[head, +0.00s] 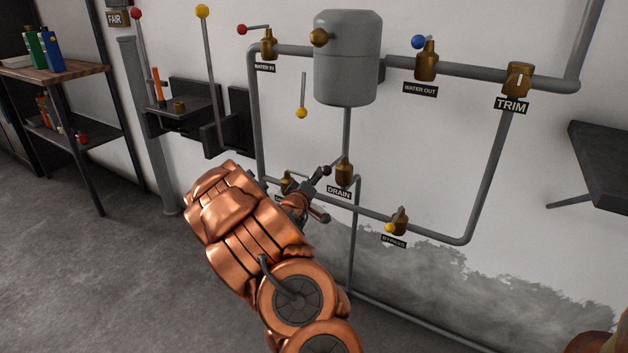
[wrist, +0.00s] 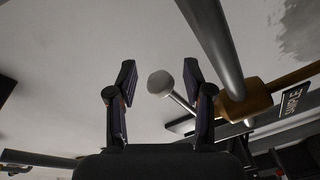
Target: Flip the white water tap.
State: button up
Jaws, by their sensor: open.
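The white water tap is a brass valve (wrist: 245,103) with a lever ending in a pale round knob (wrist: 160,83), beside a SAMPLE label. No touch is visible. In the head view my gripper (head: 321,193) is at the lower pipe, in front of the wall. The brass valve (head: 287,181) there is partly covered by my arm, and its white knob is hidden.
The drain valve (head: 344,172) stands close above my gripper, and the yellow-knobbed bypass valve (head: 399,220) is to its right. Grey pipes run around it. A grey tank (head: 347,60) hangs above. A dark bracket with levers (head: 188,115) is at upper left.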

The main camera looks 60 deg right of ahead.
grip_shut()
